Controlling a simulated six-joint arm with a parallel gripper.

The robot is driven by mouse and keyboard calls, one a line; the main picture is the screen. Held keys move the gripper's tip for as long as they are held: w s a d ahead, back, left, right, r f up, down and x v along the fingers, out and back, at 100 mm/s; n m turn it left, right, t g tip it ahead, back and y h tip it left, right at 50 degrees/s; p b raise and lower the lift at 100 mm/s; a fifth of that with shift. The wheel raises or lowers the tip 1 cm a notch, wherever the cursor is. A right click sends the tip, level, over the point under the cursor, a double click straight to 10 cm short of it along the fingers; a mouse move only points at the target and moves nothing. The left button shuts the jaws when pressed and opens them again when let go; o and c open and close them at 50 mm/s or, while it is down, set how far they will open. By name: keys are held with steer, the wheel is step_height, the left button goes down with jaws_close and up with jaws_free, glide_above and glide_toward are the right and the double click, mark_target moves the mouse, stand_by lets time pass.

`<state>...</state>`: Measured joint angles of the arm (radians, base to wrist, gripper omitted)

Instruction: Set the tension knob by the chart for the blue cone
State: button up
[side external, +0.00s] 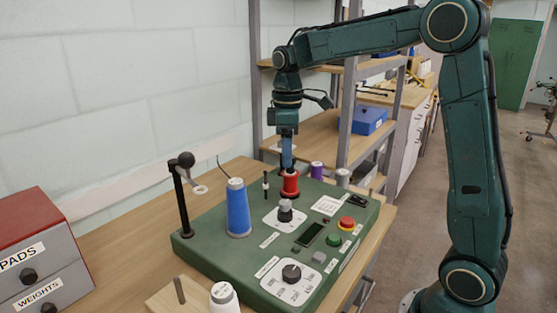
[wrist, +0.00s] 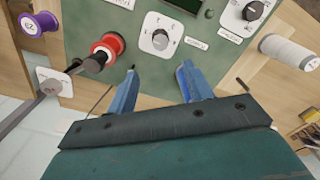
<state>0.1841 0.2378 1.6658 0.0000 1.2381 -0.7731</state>
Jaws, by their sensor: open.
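A blue cone (side external: 238,208) stands upright on the green panel (side external: 205,252) in the side view. A grey-topped knob (side external: 285,207) sits on a white dial plate near the panel's middle; a dark knob (side external: 291,273) sits on another plate nearer the camera. Their labels are too small to read. A white printed card (side external: 327,205) lies behind the small display. My gripper (side external: 287,167) points down close to the red spool (side external: 290,184). In the wrist view my gripper (wrist: 158,70) is open, nothing visible between its blue fingers, with a white-plated knob (wrist: 160,39) beyond the tips.
A black post (side external: 182,200) with an arm rises at the panel's left. A purple spool (side external: 317,170) and grey spool (side external: 342,177) stand behind. A white cone (side external: 224,298) stands in front. Red (side external: 346,223) and green (side external: 333,239) buttons are at the right. Drawers (side external: 38,255) stand left.

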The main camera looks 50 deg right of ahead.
mark_target(287, 202)
step_height(287, 202, down, 13)
steer(key=shift+f, duration=0.1)
stand_by(0.6)
steer(key=shift+c, duration=0.2)
steer(key=c, duration=0.9)
